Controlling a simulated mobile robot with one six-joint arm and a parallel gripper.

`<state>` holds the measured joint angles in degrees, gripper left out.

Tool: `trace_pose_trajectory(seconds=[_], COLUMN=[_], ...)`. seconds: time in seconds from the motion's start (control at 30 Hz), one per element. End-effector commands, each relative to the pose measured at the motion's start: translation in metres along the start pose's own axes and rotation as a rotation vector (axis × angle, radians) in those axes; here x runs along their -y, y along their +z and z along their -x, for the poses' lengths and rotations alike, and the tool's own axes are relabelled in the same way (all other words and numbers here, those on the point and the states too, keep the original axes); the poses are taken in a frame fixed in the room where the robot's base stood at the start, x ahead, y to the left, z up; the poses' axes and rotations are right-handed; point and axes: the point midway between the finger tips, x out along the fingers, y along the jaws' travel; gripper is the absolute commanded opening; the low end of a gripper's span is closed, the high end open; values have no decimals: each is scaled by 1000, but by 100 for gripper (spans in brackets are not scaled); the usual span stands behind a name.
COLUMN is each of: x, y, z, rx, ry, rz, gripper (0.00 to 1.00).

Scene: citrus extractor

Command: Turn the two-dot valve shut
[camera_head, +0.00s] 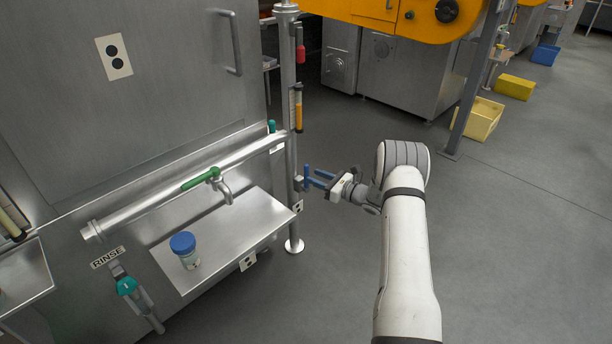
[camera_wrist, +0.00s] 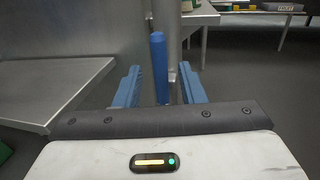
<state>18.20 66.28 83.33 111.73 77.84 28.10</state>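A blue upright lever handle (camera_head: 307,172) sits on a valve by the vertical pipe, at the right of the steel shelf; it also stands upright in the wrist view (camera_wrist: 158,65). A small dotted tag (camera_head: 298,206) is just below it, its dots too small to count surely. A large plate with two dots (camera_head: 114,57) is on the machine door. My gripper (camera_head: 318,178) is open at the blue lever. In the wrist view its blue fingers (camera_wrist: 159,88) stand on either side of the lever with visible gaps. The valve body is mostly hidden.
A green-handled tap (camera_head: 201,178) is on the slanted pipe over the steel shelf (camera_head: 225,235). A blue-lidded jar (camera_head: 185,252) stands on the shelf. Another dotted tag (camera_head: 248,261) is on its front edge.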

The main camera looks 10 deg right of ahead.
Motion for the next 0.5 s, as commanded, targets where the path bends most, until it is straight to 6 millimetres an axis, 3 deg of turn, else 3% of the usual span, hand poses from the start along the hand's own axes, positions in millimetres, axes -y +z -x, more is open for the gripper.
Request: trace_pose_trajectory(seconds=[0.2, 0.5], x=[-1, -1], y=[-2, 0], z=[-34, -48], rx=[-1, -1], ry=[3, 1], rz=[3, 1], gripper=[36, 36])
